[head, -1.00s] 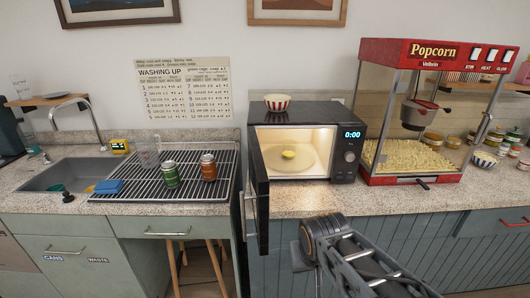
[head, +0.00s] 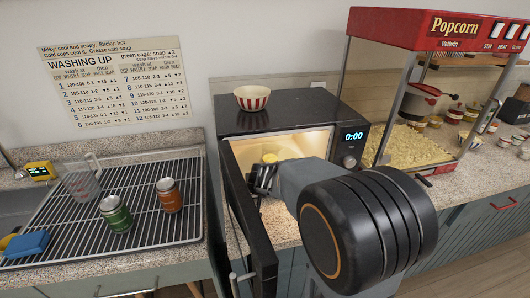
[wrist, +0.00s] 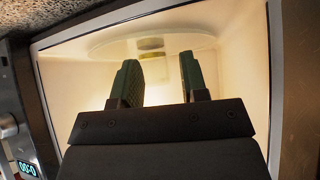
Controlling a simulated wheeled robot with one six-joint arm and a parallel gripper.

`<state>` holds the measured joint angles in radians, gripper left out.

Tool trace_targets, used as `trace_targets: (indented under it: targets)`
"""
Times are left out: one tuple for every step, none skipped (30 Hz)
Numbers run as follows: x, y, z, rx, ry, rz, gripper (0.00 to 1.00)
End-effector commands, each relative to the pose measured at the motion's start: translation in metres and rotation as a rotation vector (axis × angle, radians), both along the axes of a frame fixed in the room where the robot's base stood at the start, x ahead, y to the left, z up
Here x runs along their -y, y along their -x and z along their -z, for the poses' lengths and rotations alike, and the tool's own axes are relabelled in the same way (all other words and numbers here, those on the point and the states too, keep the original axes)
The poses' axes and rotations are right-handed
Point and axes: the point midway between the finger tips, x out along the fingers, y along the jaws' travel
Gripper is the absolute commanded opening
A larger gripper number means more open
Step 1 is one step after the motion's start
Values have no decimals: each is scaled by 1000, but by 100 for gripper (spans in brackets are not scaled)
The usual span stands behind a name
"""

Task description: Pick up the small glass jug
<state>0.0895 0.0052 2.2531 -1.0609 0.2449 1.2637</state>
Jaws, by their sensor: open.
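The microwave (head: 290,110) stands open and lit. Inside, a small yellow thing (head: 270,157) sits on its turntable; it also shows in the wrist view (wrist: 151,43). I cannot tell if a small glass jug surrounds it. A clear glass jug (head: 83,182) with a handle stands on the drying rack at left. My gripper (head: 264,178) is at the microwave opening, pointing in, short of the yellow thing. In the wrist view its two green-padded fingers (wrist: 160,82) are apart with nothing between them. My arm hides part of the interior.
The microwave door (head: 247,215) swings out close to the left of my gripper. A striped bowl (head: 252,98) sits on top of the microwave. Green (head: 115,213) and orange (head: 169,195) jars stand on the rack. The popcorn machine (head: 425,30) is at right.

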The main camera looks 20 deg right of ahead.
Motion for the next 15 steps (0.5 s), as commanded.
trace_targets:
  targets:
    - [3, -7, -1, -2, -1, 0, 40]
    - [5, -12, -1, -2, -1, 1, 40]
    - [8, -18, -1, -2, -3, 1, 40]
    - [9, -23, -1, -1, -3, -1, 40]
    - [11, -28, -2, -1, -3, -1, 40]
    - [13, -34, -2, -1, -3, -2, 40]
    - [14, -38, -2, -1, -3, -2, 40]
    - [16, -42, -2, -1, -2, -3, 40]
    - [18, -47, -2, -2, -1, -4, 40]
    - [19, -50, -1, -1, -2, -3, 40]
    - [20, -53, -1, -1, -2, -3, 40]
    - [21, -57, -1, 0, -2, -4, 40]
    - [22, -59, -1, 0, -2, -4, 40]
    - [22, -60, -1, 0, -2, -4, 40]
    - [23, -62, -1, 0, -2, -4, 40]
